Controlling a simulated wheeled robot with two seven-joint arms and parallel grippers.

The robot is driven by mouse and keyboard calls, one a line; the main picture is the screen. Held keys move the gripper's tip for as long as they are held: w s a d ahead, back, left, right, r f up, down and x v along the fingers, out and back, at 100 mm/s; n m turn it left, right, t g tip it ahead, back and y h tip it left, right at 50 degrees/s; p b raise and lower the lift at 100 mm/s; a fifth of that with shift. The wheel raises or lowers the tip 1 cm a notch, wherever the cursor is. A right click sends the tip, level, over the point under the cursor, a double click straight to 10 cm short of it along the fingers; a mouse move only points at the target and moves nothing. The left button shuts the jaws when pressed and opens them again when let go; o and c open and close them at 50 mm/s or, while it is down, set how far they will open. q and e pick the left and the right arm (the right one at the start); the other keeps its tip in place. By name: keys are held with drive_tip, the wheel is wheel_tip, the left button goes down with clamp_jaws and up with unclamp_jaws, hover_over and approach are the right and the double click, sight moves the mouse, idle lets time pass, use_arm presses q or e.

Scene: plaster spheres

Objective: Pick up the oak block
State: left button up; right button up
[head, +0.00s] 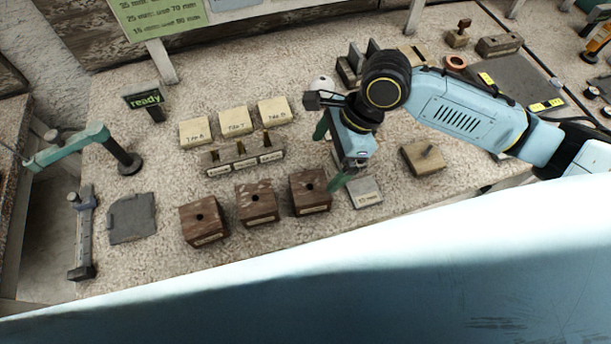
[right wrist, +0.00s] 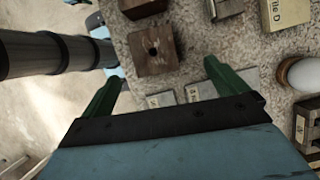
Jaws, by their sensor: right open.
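Part of another block (right wrist: 142,8) shows at the top edge. My left gripper is not in view.
A small grey labelled plate (head: 365,192) lies right of the blocks, near a light wooden block with a peg (head: 423,157). A dark grey slab (head: 132,218) lies at left.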

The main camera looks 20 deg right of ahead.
sight(307, 191)
drive_tip(key=x, duration=0.4)
drive_tip(key=b+x, duration=0.1)
drive_tip(key=x, duration=0.1)
drive_tip(key=shift+s+a, duration=0.1)
drive_tip(key=shift+s, duration=0.25)
drive_tip(key=shift+x, duration=1)
drive_tip(key=x, duration=0.3)
drive_tip(key=shift+s+f+b, duration=0.25)
drive_tip(key=shift+s+b, duration=0.05)
drive_tip(key=shift+b, duration=0.1)
drive_tip(key=shift+a+f, duration=0.15)
drive_tip(key=shift+c, duration=0.5)
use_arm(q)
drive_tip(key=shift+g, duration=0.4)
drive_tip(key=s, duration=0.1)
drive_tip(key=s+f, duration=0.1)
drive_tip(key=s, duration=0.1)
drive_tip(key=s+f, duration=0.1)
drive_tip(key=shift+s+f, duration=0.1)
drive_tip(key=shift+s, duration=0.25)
use_arm(e)
drive_tip(key=c, duration=1.2)
